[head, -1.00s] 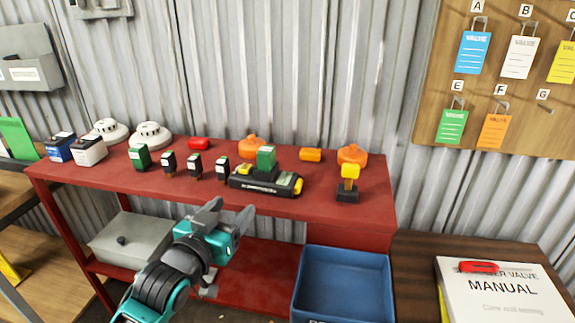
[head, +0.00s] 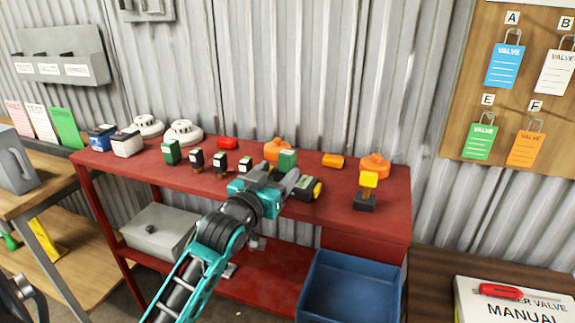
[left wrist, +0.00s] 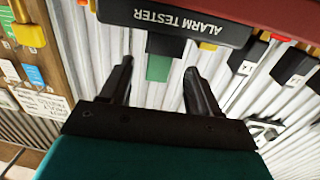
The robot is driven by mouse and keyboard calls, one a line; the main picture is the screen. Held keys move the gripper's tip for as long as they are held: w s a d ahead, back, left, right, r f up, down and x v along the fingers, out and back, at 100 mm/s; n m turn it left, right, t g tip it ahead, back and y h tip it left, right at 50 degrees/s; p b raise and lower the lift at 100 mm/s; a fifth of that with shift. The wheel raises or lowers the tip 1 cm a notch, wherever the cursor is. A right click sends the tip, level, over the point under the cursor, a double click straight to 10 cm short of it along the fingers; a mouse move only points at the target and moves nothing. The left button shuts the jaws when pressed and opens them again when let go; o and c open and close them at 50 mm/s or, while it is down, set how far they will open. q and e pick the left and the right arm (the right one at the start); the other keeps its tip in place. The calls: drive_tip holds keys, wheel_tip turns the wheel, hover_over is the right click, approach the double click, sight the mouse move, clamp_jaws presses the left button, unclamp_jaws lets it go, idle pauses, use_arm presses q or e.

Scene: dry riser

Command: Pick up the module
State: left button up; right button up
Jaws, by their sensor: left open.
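A green module (head: 288,158) stands in the black alarm tester (head: 306,188) on the red bench. It also shows in the left wrist view (left wrist: 159,68), below the tester's label (left wrist: 175,20). My left gripper (head: 277,174) is open and empty, in front of the tester and covering much of it in the head view. In the left wrist view the green module lies between the two fingers (left wrist: 159,80), with gaps on both sides. Another green block (head: 171,151) stands at the bench's left part. My right gripper is not in view.
Small dark modules (head: 220,161) stand left of the tester. An orange sounder (head: 374,165) and a black stand with a yellow block (head: 369,180) are to its right. A blue bin (head: 350,285) is below the bench front. White detectors (head: 183,132) sit behind.

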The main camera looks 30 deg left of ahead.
sight(284, 165)
use_arm(q)
drive_tip(key=shift+w+a+r, duration=0.1)
drive_tip(key=shift+w+a, duration=0.1)
drive_tip(key=shift+w, duration=1.2)
drive_tip(key=shift+w+a+r, duration=0.1)
drive_tip(key=shift+w+a, duration=0.05)
drive_tip(key=shift+w, duration=1.25)
drive_tip(key=shift+c, duration=0.3)
clamp_jaws()
drive_tip(key=shift+r, duration=0.1)
wheel_tip(284, 165, up, 24)
drive_tip(key=p, duration=0.3)
drive_tip(key=shift+r, duration=0.15)
